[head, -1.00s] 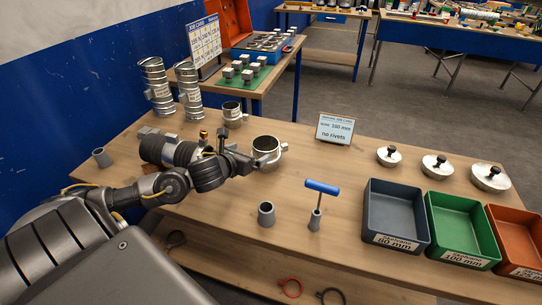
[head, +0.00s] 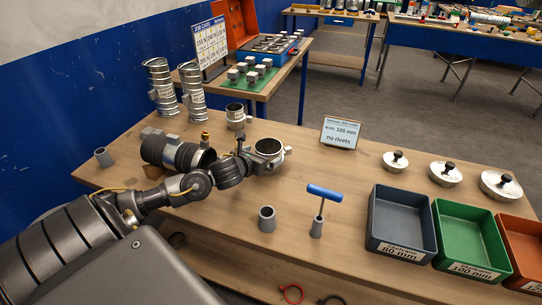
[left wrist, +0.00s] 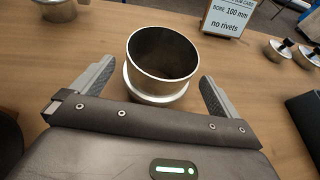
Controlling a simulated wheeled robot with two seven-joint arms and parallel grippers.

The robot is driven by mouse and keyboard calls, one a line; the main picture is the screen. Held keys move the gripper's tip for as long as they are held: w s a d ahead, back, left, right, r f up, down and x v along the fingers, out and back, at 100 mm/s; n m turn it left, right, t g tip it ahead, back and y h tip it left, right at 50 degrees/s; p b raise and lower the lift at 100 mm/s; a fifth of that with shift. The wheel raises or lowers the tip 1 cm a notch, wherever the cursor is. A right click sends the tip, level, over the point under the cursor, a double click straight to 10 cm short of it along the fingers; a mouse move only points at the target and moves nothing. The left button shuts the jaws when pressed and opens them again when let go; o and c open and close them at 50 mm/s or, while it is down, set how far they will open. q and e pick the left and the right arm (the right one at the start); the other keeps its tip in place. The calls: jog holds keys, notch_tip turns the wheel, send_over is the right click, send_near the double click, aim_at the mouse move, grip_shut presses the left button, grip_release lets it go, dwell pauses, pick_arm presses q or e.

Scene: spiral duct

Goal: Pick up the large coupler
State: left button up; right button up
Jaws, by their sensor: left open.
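The large coupler (head: 272,148) is a short, wide silver metal ring with a flange, standing upright and open at the top on the workbench. It also shows in the left wrist view (left wrist: 162,62). My left gripper (head: 262,160) is right at its near side. In the left wrist view the two fingers of the gripper (left wrist: 157,80) are spread wide, one on each side of the coupler, with a gap visible on both sides. A smaller silver coupler (head: 236,117) stands behind it on the bench. My right gripper is not in view.
A dark cylindrical duct part (head: 178,153) lies left of my gripper. Spiral ducts (head: 160,86) stand at the back left. A job card (head: 341,132) reads 100 mm, no rivets. Lidded caps (head: 446,173) and bins (head: 401,225) are at the right. A blue-handled tool (head: 324,193) stands in front.

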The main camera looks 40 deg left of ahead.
aim_at(275, 148)
pick_arm(q)
jog(key=shift+w, duration=0.25)
jog(key=p+x, duration=0.2)
jog(key=x, duration=0.1)
jog(key=shift+w+f, duration=0.15)
jog(key=shift+w, duration=0.15)
jog(key=shift+w+a+f, duration=0.1)
jog(key=shift+w+f, duration=0.2)
jog(key=shift+w, duration=0.2)
jog(key=c, duration=1)
jog(key=shift+r, duration=0.1)
